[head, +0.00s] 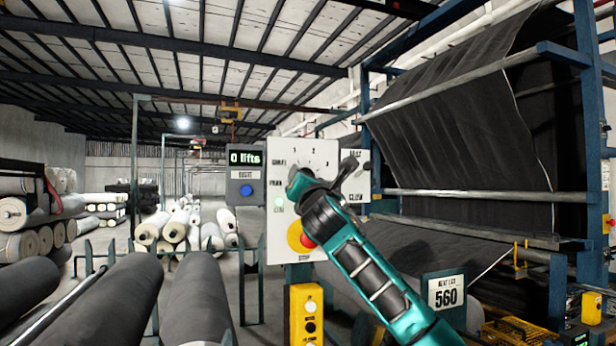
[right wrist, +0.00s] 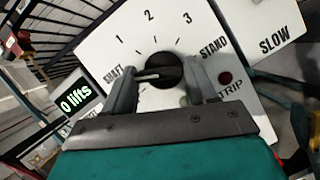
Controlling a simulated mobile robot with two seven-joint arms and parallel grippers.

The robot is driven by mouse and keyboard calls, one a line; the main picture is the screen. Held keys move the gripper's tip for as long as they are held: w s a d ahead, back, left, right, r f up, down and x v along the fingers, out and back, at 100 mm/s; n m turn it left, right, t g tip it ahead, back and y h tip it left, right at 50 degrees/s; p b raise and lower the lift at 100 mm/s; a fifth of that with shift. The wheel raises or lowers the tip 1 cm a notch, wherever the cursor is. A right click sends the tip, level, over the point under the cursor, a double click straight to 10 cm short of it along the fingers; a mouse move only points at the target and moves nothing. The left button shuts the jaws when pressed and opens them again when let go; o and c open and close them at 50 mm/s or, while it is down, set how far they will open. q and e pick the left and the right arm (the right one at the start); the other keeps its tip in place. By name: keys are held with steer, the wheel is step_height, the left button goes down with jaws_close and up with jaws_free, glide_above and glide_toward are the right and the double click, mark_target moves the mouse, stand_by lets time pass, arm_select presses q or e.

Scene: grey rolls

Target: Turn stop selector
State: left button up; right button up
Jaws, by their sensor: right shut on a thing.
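The selector is a round black knob (right wrist: 160,71) on a white panel (right wrist: 105,45), with marks SHAFT, 1, 2, 3 and STAND around it. A pale bar on the knob lies to its left, toward the SHAFT side. My right gripper (right wrist: 163,85) is shut on the knob, one finger on each side. In the head view my right gripper (head: 322,178) is at the panel front (head: 278,245) and hides most of the knob and some labels. My left gripper is not in view.
A red stop button (head: 307,241) on a yellow plate sits low on the panel, close to my right arm. A display box (head: 245,158) reads "0 lifts", with a blue button (head: 246,190). Dark rolls (head: 195,295) lie front left. A sign (head: 445,291) reads 560.

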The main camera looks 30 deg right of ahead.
steer(key=shift+a+r+m, duration=0.1)
steer(key=shift+m, duration=0.4)
steer(key=o, duration=1)
steer(key=shift+o, duration=0.2)
steer(key=b+v, duration=0.2)
steer(key=v, duration=1.1)
steer(key=shift+w, duration=0.1)
